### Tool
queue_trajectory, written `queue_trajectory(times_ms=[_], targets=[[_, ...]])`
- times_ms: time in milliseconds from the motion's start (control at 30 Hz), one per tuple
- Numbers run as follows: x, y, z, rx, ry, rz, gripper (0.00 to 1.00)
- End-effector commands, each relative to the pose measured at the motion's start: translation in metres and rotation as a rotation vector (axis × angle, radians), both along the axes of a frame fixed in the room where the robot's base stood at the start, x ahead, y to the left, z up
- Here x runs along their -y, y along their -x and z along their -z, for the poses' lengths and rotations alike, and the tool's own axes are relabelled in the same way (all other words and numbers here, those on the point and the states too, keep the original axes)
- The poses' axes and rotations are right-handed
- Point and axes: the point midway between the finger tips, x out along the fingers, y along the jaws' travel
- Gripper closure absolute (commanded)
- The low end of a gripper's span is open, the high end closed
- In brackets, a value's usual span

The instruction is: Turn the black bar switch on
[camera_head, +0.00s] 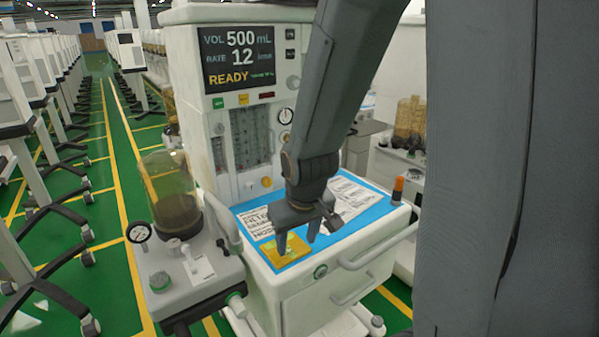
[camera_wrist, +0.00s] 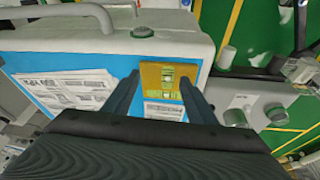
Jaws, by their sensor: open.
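My gripper (camera_head: 297,238) points down over the blue top of the anaesthesia cart, its two fingers apart with nothing between them. In the wrist view the open fingers (camera_wrist: 158,80) frame a yellow card (camera_wrist: 163,90) on that blue top. The card also shows in the head view (camera_head: 285,253), below and just left of the fingers. I cannot make out a black bar switch with certainty in either view. The arm hides part of the cart's front panel and top. Whether the fingers touch the surface cannot be told.
The cart's screen (camera_head: 238,58) reads READY. Printed sheets lie on the blue top (camera_head: 372,187). A side unit with a clear canister (camera_head: 170,190) and a gauge (camera_head: 139,232) stands left of the cart. Drawer handles (camera_head: 378,247) stick out in front. A green aisle is open at left.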

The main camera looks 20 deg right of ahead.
Motion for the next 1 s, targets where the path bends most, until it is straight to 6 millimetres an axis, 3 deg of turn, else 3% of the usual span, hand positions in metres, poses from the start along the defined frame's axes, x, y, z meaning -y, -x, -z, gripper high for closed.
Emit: queue_trajectory(times_ms=[300, 400, 500, 700, 1000], targets=[[0.069, -0.126, -0.004, 0.428, 0.103, -0.147, 0.48], [0.088, -0.158, -0.010, 0.579, 0.132, -0.205, 0.48], [0.100, -0.179, -0.019, 0.706, 0.153, -0.251, 0.48], [0.113, -0.196, -0.030, 0.857, 0.175, -0.301, 0.48], [0.112, -0.225, -0.023, 0.886, 0.176, -0.312, 0.48]])
